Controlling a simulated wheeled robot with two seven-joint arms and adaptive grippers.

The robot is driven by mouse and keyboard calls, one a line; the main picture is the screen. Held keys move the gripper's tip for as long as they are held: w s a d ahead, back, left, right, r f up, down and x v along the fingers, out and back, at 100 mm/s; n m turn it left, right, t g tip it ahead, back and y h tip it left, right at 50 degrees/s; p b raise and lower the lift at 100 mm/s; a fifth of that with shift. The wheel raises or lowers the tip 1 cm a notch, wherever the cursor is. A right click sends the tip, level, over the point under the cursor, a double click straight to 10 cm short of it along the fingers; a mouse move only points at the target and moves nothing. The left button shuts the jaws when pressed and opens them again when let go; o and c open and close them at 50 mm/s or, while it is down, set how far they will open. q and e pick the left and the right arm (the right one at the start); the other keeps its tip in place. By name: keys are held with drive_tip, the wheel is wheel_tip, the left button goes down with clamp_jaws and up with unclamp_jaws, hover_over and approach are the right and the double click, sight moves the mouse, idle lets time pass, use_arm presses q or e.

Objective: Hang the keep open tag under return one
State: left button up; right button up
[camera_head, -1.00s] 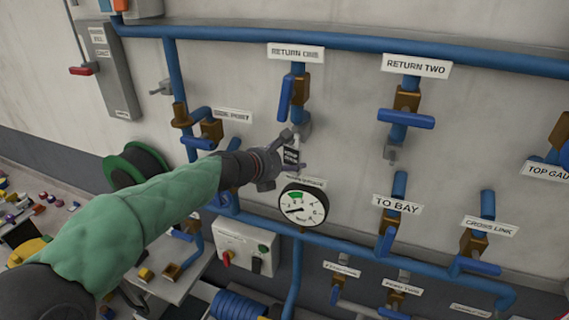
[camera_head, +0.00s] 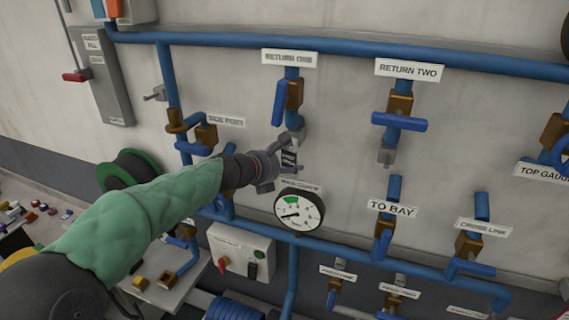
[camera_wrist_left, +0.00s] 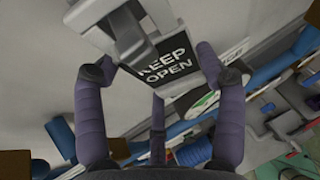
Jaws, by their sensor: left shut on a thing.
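The keep open tag (camera_head: 289,158) is a dark plate with white lettering, and in the left wrist view (camera_wrist_left: 166,66) it reads KEEP OPEN. My left gripper (camera_head: 283,162) is shut on it, with a finger at each side of the tag. The tag is just below the grey fitting (camera_head: 297,132) at the lower end of the return one pipe. A grey bracket (camera_wrist_left: 125,35) overlaps the top of the tag in the wrist view; I cannot tell whether the tag hangs on it. The RETURN ONE label (camera_head: 289,58) is above, over a blue-handled valve (camera_head: 281,95). My right gripper is not in view.
A round pressure gauge (camera_head: 299,210) sits just below the gripper. The return two valve (camera_head: 399,122) is to the right, with a similar grey fitting (camera_head: 387,156) below it. A green reel (camera_head: 128,168) and a grey control box (camera_head: 240,250) are at the lower left.

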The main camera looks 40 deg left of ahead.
use_arm(q)
drive_tip(key=shift+w+f, duration=0.1)
drive_tip(key=shift+w, duration=0.1)
drive_tip(key=o, duration=1)
drive_tip(key=shift+s, duration=0.15)
drive_tip(key=v, duration=1.2)
